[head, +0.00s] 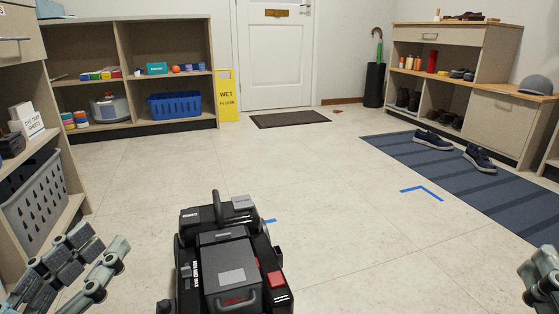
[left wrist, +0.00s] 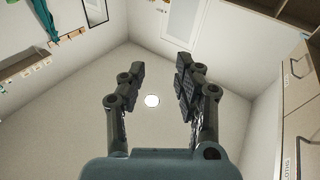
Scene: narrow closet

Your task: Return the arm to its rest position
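My left gripper (head: 100,243) is low at the left of the head view, with its jointed grey fingers raised. In the left wrist view the left gripper (left wrist: 154,78) has its two fingers spread apart, with nothing between them. Past them that view shows the ceiling with a round white lamp (left wrist: 152,101). My right gripper (head: 541,275) shows only in part at the lower right edge of the head view. Its opening is cut off by the frame.
A black machine with a handle (head: 225,255) stands on the floor at bottom centre, close to my left gripper. A shelf with a grey laundry basket (head: 38,200) is at the left. A blue striped mat (head: 470,185) lies at the right. The middle floor is clear.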

